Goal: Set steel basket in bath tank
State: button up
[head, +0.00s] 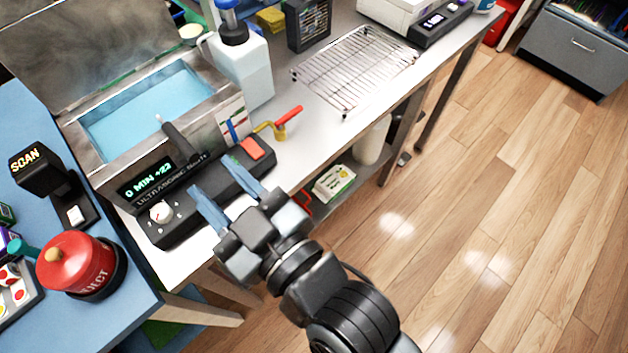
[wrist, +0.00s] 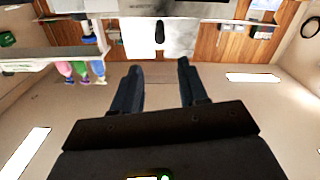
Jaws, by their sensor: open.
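The bath tank (head: 207,105) is a steel box with blue liquid in it and its lid (head: 80,45) raised. A dark handle (head: 186,143) with a thin metal stem slants over the tank's front rim. I cannot tell whether it belongs to the steel basket; no basket body shows clearly. My gripper (head: 225,192) is open and empty, at the front panel's near edge, below the handle in the head view. In the wrist view my gripper (wrist: 159,66) has nothing between its fingers. A dark handle (wrist: 159,31) shows beyond them.
A white jug (head: 243,70) stands right of the tank. A wire rack (head: 357,65) lies farther right on the bench. On the blue table at left stand a scanner (head: 45,170) and a red button (head: 75,265). Floor at right is clear.

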jog(key=s+d+f+m+t+h, duration=0.2)
jog(key=d+f+m+h, duration=0.1)
jog(key=d, duration=0.7)
jog(key=s+d+f+m+t+h, duration=0.1)
jog(key=s+d+f+m+h, duration=0.25)
jog(key=d, duration=0.65)
jog(key=s+d+r+m+h, duration=0.2)
jog(key=s+d+h, duration=0.1)
jog(key=s+d, duration=0.4)
jog(key=s+d+r+m+h, duration=0.1)
jog(key=s+d+m+h, duration=0.2)
jog(key=s+d, duration=0.4)
jog(key=shift+s+r+m+h, duration=0.4)
jog(key=shift+s+h, duration=0.1)
jog(key=shift+h, duration=0.15)
